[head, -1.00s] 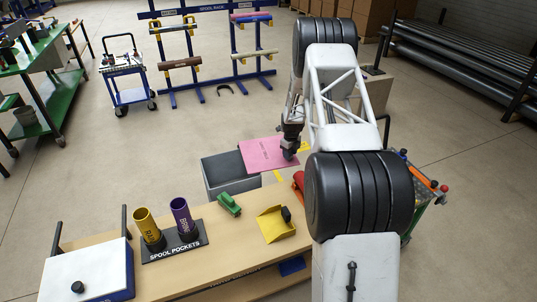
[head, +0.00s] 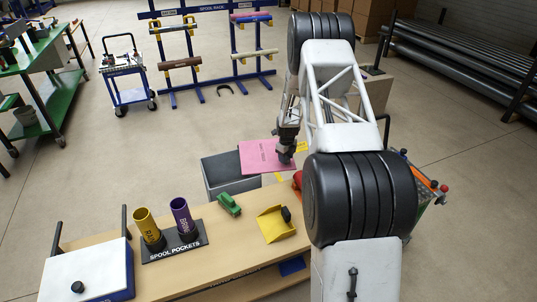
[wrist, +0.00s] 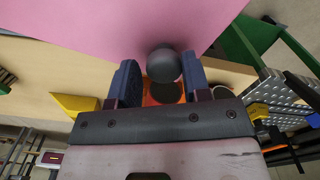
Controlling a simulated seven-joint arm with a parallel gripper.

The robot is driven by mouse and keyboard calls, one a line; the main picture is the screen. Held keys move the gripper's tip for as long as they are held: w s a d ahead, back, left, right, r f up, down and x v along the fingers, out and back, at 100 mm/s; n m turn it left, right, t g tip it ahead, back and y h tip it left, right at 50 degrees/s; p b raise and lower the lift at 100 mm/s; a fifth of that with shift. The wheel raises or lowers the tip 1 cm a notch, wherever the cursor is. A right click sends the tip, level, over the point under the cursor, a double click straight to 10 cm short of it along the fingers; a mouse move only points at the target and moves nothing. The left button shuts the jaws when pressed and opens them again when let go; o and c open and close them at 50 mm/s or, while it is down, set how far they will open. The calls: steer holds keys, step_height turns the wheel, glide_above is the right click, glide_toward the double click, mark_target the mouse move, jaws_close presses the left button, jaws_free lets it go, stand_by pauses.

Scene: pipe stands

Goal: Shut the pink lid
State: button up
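The pink lid (head: 262,156) stands raised and tilted over the grey bin (head: 232,187), whose opening shows to the left of and below the lid. My gripper (head: 286,155) is at the lid's right side. In the wrist view, the pink lid (wrist: 130,25) fills the upper part, and its round dark knob (wrist: 163,64) sits between my two fingers (wrist: 160,82). The fingers look shut on the knob, though a thin gap seems to show at one side. The lid's hinge is hidden.
A wooden bench (head: 190,262) in front of the bin carries spool pockets (head: 176,246) with yellow and purple tubes, a green item (head: 229,205) and a yellow tray (head: 275,225). A red item (head: 297,181) is beside my arm. The floor behind the bin is clear.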

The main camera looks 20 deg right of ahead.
steer(key=shift+s+a, duration=0.5)
steer(key=shift+a, duration=0.35)
steer(key=shift+s+a, duration=0.55)
steer(key=shift+a, duration=0.3)
steer(key=shift+s+a, duration=0.5)
steer(key=shift+a, duration=0.35)
steer(key=shift+a, duration=0.1)
steer(key=shift+s+a, duration=0.35)
steer(key=shift+a, duration=1.2)
steer(key=shift+s+a, duration=0.35)
steer(key=shift+a, duration=1.2)
steer(key=shift+s+a, duration=0.35)
steer(key=shift+a, duration=1.2)
steer(key=shift+a, duration=0.2)
steer(key=w+a, duration=0.1)
steer(key=a, duration=0.8)
steer(key=shift+a, duration=0.15)
steer(key=shift+w, duration=0.1)
steer(key=shift+w+a, duration=0.1)
